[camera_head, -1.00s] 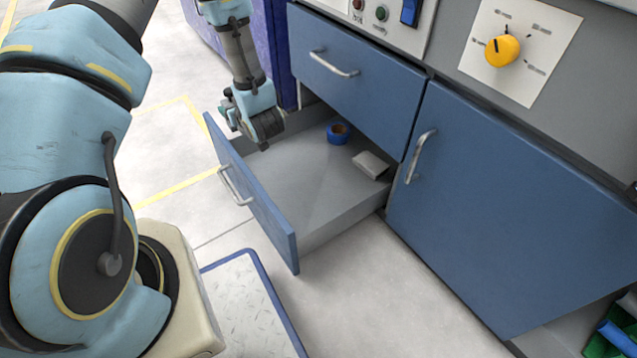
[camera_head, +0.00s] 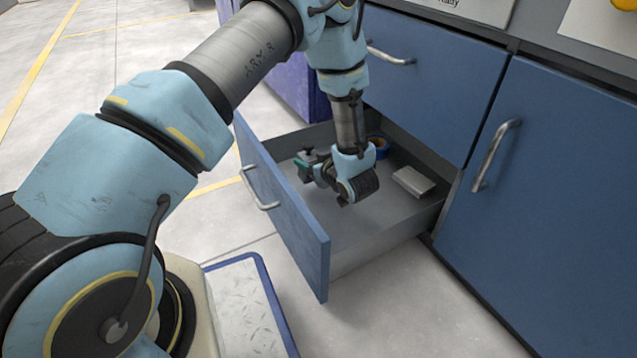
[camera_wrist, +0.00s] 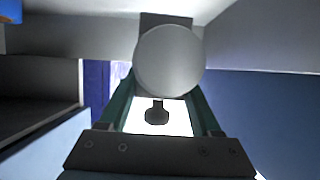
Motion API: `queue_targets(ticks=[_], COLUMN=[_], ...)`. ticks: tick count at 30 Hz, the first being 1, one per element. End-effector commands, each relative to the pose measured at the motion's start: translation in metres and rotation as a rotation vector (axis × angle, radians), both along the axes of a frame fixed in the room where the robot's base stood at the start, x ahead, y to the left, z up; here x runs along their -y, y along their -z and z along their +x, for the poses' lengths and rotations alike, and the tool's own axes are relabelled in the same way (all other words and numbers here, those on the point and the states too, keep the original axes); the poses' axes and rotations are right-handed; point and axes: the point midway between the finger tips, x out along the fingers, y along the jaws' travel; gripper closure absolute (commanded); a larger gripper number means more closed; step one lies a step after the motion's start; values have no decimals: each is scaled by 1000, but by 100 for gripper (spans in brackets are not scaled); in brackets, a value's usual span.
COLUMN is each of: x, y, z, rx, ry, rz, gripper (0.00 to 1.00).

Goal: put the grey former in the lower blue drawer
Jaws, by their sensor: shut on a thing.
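The lower blue drawer (camera_head: 285,222) stands pulled out in the head view, its grey inside open to above. My gripper (camera_head: 303,166) is over the drawer's front-left part, close behind the front panel. In the wrist view my gripper (camera_wrist: 160,105) has its teal fingers shut on the grey former (camera_wrist: 170,60), which shows as a smooth round grey face with a small dark knob below it. In the head view the former is small and mostly hidden by the gripper. I cannot tell whether it touches the drawer floor.
A blue ring-shaped roll (camera_head: 379,150) lies at the back of the drawer, partly behind my wrist. A pale grey block (camera_head: 413,181) lies to the right in it. The drawer floor's front right is clear. A closed upper drawer (camera_head: 440,80) and cupboard door (camera_head: 555,200) adjoin.

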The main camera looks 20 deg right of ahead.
Motion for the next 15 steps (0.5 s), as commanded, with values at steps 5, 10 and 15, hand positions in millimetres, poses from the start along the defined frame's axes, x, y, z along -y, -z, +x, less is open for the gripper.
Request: queue_targets(ticks=[5,10,15], x=[0,-1,1], y=[18,47,58], z=[1,1,1], rx=[3,2,3], ry=[-1,-2,-1], rz=[-2,0,-3], gripper=[100,100,100])
